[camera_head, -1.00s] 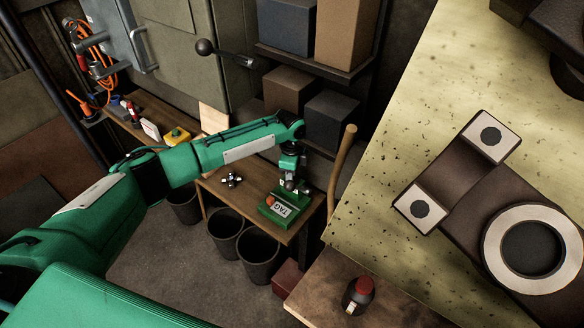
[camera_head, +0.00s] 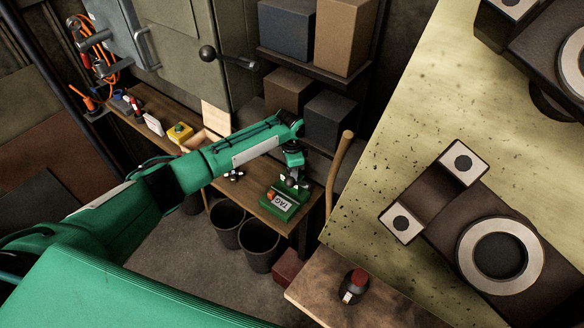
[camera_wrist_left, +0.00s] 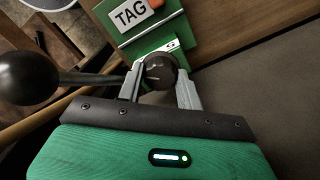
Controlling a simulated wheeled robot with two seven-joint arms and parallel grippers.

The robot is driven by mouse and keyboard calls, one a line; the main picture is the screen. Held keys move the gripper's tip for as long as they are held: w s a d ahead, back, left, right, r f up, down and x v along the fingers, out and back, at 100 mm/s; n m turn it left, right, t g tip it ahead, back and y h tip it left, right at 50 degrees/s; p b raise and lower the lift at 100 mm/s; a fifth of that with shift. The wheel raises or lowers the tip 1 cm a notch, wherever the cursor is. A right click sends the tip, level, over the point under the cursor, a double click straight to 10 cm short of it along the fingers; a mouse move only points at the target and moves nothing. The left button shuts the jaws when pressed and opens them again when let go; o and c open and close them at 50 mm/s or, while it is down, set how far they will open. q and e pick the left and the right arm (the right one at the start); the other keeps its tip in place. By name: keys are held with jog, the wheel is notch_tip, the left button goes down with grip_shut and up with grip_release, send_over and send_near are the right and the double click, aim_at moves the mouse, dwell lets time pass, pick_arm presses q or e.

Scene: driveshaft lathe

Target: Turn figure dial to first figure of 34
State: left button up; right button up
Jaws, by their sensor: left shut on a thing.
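A green tag device (camera_head: 279,204) with a white "TAG" label stands on the workbench. It also shows at the top of the left wrist view (camera_wrist_left: 150,32). A dark round dial (camera_wrist_left: 160,71) with a pale mark on it sits on the device's near side. My left gripper (camera_wrist_left: 160,90) has its two grey fingers on either side of the dial and is shut on it. In the head view my left gripper (camera_head: 293,183) is small over the device, and the figures on the dial cannot be read. My right gripper is not in view.
A dark ball-ended lever (camera_wrist_left: 28,76) lies left of my fingers in the wrist view. A wooden handle (camera_head: 338,170) stands right of the bench. A yellow button box (camera_head: 180,132) sits farther left. Black bins (camera_head: 259,245) stand below.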

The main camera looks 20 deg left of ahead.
pick_arm(q)
jog(key=o, duration=1)
jog(key=shift+r+b, duration=0.3)
jog(key=shift+r, duration=0.25)
notch_tip(320, 180, up, 13)
jog(key=b, duration=0.4)
jog(key=shift+f, duration=0.1)
jog(key=shift+f, duration=0.15)
